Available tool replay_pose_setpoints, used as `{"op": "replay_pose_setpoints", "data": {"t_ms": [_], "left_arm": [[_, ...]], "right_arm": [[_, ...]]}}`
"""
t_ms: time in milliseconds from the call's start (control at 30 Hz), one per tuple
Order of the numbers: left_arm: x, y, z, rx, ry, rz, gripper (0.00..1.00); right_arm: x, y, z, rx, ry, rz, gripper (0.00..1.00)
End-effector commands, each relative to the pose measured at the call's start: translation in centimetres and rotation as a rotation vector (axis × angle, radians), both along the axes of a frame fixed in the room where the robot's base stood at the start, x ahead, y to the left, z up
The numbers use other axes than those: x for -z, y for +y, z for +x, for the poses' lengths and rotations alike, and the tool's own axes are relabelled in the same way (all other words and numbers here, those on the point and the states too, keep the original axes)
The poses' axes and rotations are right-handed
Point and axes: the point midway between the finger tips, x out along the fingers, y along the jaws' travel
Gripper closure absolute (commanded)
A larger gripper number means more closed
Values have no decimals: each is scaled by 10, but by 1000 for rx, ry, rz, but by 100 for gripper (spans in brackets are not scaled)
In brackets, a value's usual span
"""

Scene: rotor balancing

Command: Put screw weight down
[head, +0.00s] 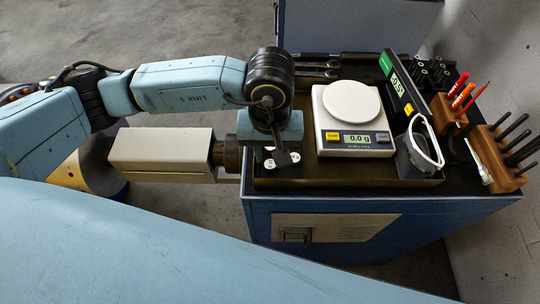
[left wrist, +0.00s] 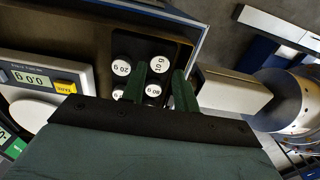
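Several round white-topped screw weights sit in a dark holder at the left end of the tray in the head view, partly hidden by my gripper. In the left wrist view they show as labelled discs, among them one marked 10 g (left wrist: 158,65) and another (left wrist: 121,67) to its left. My left gripper (head: 282,157) points down over this holder. Its two green fingers (left wrist: 160,75) are apart, with a weight (left wrist: 153,90) showing between them and a visible gap at the right finger. That weight appears to rest in the holder. My right gripper is not visible.
A scale (head: 352,139) with an empty round pan reads 0.0 g, right of my gripper. The tray (head: 345,182) has raised edges.

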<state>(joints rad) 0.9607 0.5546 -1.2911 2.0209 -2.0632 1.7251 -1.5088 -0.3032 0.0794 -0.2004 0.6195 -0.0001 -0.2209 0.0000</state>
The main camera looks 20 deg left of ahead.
Motion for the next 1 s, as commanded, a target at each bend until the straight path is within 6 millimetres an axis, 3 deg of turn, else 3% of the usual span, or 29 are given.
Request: {"op": "replay_pose_setpoints", "data": {"t_ms": [200, 433, 600, 1000], "left_arm": [[-49, 0, 1, 1, -5, -1, 70], [-86, 0, 1, -1, -3, 1, 70], [-96, 0, 0, -1, 0, 1, 70], [-97, 0, 0, -1, 1, 1, 70]], "right_arm": [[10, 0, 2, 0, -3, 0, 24], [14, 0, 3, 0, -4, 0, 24], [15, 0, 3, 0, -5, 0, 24], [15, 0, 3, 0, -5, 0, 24]]}}
